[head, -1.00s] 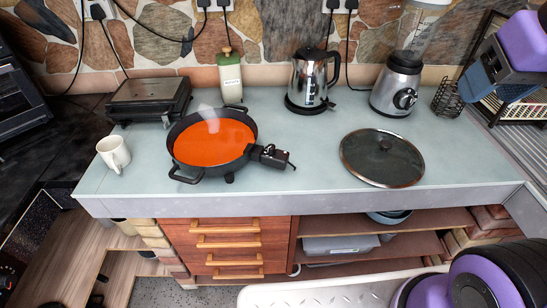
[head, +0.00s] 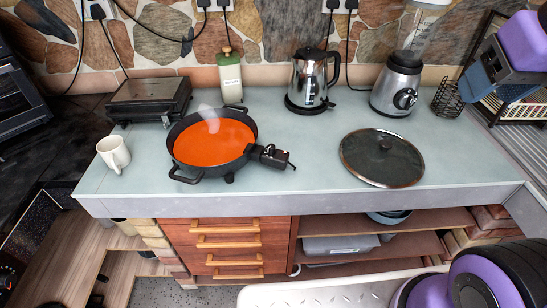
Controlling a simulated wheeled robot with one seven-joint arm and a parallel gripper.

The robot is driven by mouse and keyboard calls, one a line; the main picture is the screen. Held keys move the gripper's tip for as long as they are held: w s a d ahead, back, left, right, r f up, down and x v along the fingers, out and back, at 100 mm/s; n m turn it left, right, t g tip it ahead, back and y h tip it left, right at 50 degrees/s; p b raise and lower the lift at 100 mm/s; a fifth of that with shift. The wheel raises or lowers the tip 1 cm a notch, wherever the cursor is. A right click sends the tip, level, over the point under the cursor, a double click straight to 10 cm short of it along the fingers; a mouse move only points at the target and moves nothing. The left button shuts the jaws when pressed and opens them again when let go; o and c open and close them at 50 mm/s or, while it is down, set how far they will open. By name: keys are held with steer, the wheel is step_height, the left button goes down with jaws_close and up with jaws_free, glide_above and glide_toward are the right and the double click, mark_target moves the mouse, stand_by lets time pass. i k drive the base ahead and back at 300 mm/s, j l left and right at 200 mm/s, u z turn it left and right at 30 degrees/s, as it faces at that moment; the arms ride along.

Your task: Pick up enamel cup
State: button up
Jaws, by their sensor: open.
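A cream-white cup (head: 114,153), the only cup I see, stands upright near the left front corner of the pale grey-green worktop (head: 300,190). The fingers of my gripper do not show in the head view. Only purple, blue-grey and black parts of my arm show at the right edge, far from the cup.
A black electric pan (head: 183,178) with orange contents stands right of the cup. Behind are a closed grill (head: 150,97), bottle (head: 230,78), kettle (head: 308,80) and blender (head: 398,85). A glass lid (head: 360,160) lies at right. The front middle is clear.

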mark_target(115, 157)
steer(key=u, duration=1.4)
steer(key=i+j+z, duration=0.25)
steer(key=i+j, duration=0.5)
